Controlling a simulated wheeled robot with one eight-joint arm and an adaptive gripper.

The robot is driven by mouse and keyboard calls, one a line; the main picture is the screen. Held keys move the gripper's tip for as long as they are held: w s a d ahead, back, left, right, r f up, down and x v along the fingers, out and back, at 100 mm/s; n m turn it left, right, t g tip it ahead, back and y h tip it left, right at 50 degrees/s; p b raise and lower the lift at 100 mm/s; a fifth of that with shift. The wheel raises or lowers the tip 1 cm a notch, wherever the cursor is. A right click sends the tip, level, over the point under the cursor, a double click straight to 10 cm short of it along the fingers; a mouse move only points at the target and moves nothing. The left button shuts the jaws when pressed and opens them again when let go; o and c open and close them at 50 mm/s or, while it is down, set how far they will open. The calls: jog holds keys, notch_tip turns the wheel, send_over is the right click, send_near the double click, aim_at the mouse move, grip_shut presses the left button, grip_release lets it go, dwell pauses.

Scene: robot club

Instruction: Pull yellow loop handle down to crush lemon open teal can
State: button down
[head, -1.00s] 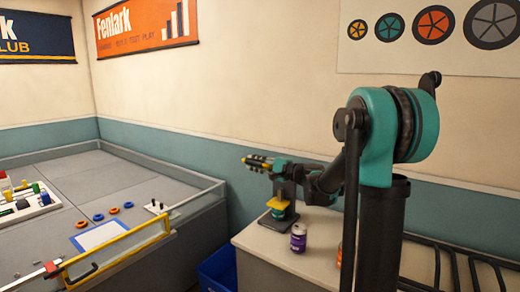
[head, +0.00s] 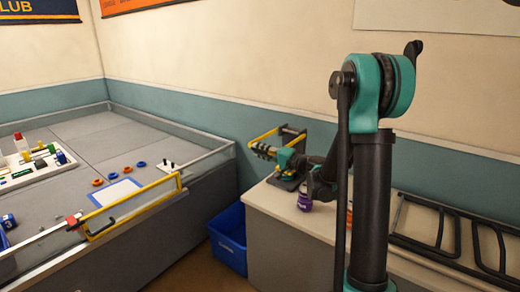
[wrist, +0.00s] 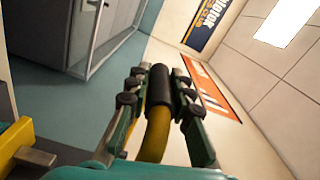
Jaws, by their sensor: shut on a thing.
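The yellow loop handle (head: 262,138) slopes from its hinge on the can crusher down to my gripper (head: 262,152). In the wrist view my gripper (wrist: 158,92) is shut on the black grip (wrist: 159,85) of the yellow loop handle, one finger on each side. The crusher's dark base (head: 283,184) stands at the far left end of the bench. A small yellow part shows low on the crusher beside my gripper. The teal can is mostly hidden by my gripper and arm, so I cannot tell its shape.
A purple can (head: 305,196) stands on the bench (head: 330,224) close to my arm. An orange can (head: 349,214) is partly behind my column. A blue bin (head: 229,238) is on the floor left of the bench. A walled field table (head: 110,160) fills the left.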

jog(key=shift+f, duration=0.15)
jog(key=c, duration=1.3)
grip_release()
jog(key=v, duration=1.2)
jog(key=s+f+n+g+h, duration=0.3)
jog(key=s+f+g+h, duration=0.3)
jog(key=s+f, duration=0.7)
jog(key=s+d+f+h, duration=0.1)
jog(key=s+d+h, duration=0.2)
jog(key=s, duration=0.1)
jog(key=s+d+f+n+h, duration=0.1)
jog(key=s+d+f+h, duration=0.1)
jog(key=s+d, duration=0.2)
jog(key=s+d+f+h, duration=0.2)
jog(key=s+d+h, duration=0.1)
jog(key=s+d, duration=0.1)
jog(key=shift+s+n+h, duration=0.3)
jog(key=shift+s+n, duration=0.1)
jog(key=shift+s, duration=0.4)
